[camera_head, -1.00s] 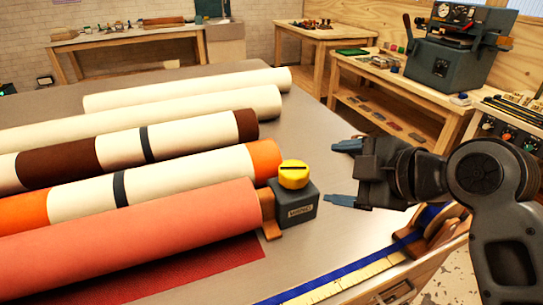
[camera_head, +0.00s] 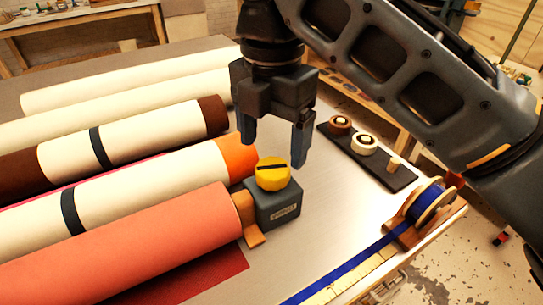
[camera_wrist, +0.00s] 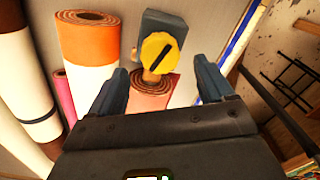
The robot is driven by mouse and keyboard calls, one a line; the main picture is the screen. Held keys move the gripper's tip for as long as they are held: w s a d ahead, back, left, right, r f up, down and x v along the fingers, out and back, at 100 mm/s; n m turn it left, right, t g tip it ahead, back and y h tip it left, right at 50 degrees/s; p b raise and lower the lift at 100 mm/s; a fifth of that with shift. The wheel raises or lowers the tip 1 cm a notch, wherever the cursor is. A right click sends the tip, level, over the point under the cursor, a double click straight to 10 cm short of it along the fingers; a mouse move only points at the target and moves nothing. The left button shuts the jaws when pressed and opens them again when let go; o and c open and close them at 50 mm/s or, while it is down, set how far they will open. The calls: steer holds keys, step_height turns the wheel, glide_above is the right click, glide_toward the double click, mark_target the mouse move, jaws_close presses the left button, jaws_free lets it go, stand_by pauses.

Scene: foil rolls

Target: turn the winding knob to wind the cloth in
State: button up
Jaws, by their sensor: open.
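The winding knob (camera_head: 273,174) is yellow with a dark slot across its top. It sits on a grey box (camera_head: 275,205) at the right end of the salmon roll (camera_head: 130,245), and a dark red cloth (camera_head: 205,275) lies flat below that roll. My gripper (camera_head: 275,150) points down, its two blue-grey fingers apart, above and behind the knob in the head view. In the wrist view the knob (camera_wrist: 159,52) shows between and ahead of the open fingertips (camera_wrist: 163,80). The fingers look clear of it, and nothing is between them.
Several other rolls lie to the left, one with an orange end (camera_head: 238,157) close to the box. A dark board with spools (camera_head: 365,143) is at the right. A blue ribbon reel (camera_head: 428,203) and a yellow ruler (camera_head: 350,282) lie along the front edge. Bare table lies right of the box.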

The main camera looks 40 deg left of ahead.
mark_target(272, 167)
steer(key=shift+f, duration=2.2)
steer(key=c, duration=1)
steer(key=shift+c, duration=0.2)
steer(key=shift+r+m+p, duration=0.1)
steer(key=shift+m+p, duration=0.2)
steer(key=shift+p, duration=0.1)
